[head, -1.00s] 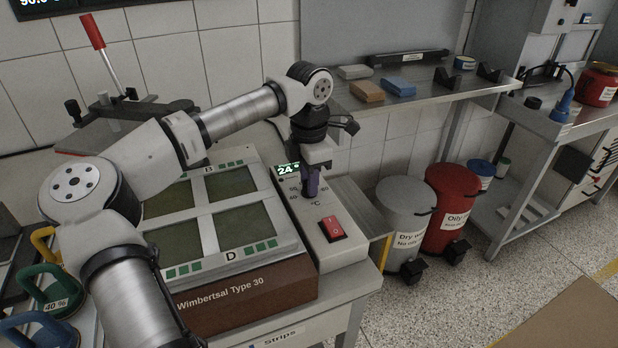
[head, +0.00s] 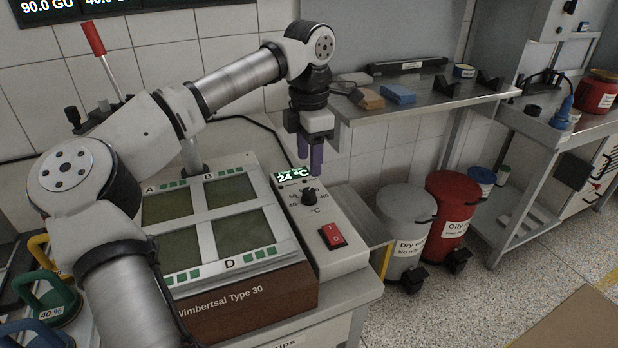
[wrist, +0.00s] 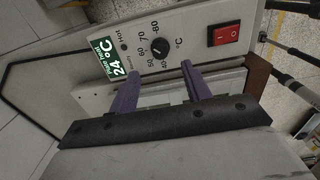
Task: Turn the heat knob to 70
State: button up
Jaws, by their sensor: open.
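The heat knob (head: 309,196) is a small black dial on the pale control panel (head: 345,257), and its number scale runs around it. In the wrist view the knob (wrist: 160,47) is uncovered, with 60, 70 and 80 readable beside it. Its pointer is too small to read surely. The green display (head: 293,176) above it reads 24 °C. My gripper (head: 310,168) is above and behind the knob in the head view, apart from it. In the wrist view its two purple fingers (wrist: 161,70) are spread and empty, with the knob just beyond their tips.
A red rocker switch (head: 332,236) sits on the same panel, near the knob. The four-plate heater (head: 215,292) lies left of the panel. A metal shelf (head: 430,100) with small blocks is behind right. Grey (head: 407,215) and red (head: 450,205) bins stand right.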

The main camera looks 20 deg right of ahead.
notch_tip(320, 180, up, 6)
dwell(0.7)
